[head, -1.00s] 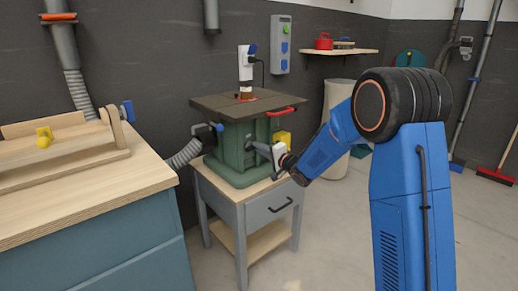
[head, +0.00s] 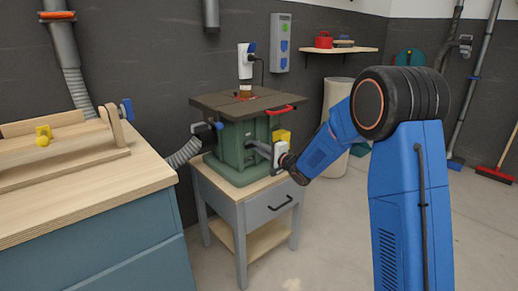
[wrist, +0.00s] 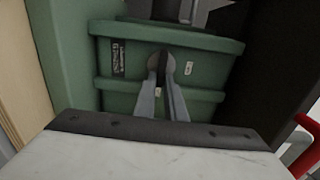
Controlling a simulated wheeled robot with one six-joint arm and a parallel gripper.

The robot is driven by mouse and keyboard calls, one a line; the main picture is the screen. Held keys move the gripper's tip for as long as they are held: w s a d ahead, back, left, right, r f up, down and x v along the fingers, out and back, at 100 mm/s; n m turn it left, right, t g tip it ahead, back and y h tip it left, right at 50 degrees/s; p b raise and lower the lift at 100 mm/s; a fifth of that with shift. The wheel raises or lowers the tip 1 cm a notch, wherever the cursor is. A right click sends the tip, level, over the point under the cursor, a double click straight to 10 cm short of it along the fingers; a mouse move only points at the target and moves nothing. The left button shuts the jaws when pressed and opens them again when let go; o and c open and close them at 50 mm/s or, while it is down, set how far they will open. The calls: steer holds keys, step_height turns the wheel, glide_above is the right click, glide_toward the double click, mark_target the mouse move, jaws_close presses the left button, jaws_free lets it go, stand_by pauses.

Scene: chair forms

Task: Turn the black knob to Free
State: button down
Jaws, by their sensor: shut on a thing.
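A small dark round knob (wrist: 160,55) sits on that front, mostly hidden by my fingers. My gripper (wrist: 161,66) is shut on the knob, one finger on each side. In the head view my gripper (head: 255,148) reaches the machine's front from the right. A dark label (wrist: 118,58) is left of the knob and a small pale plate (wrist: 188,68) right of it; I cannot read either.
The cabinet (head: 262,212) has a dark drawer pull. A wooden-topped bench (head: 70,205) stands at the left. The floor in front is clear.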

steer(key=c, duration=1.8)
jaws_free()
steer(key=shift+d, duration=0.1)
steer(key=v, duration=1.7)
steer(key=shift+s+d, duration=0.1)
steer(key=shift+s, duration=0.05)
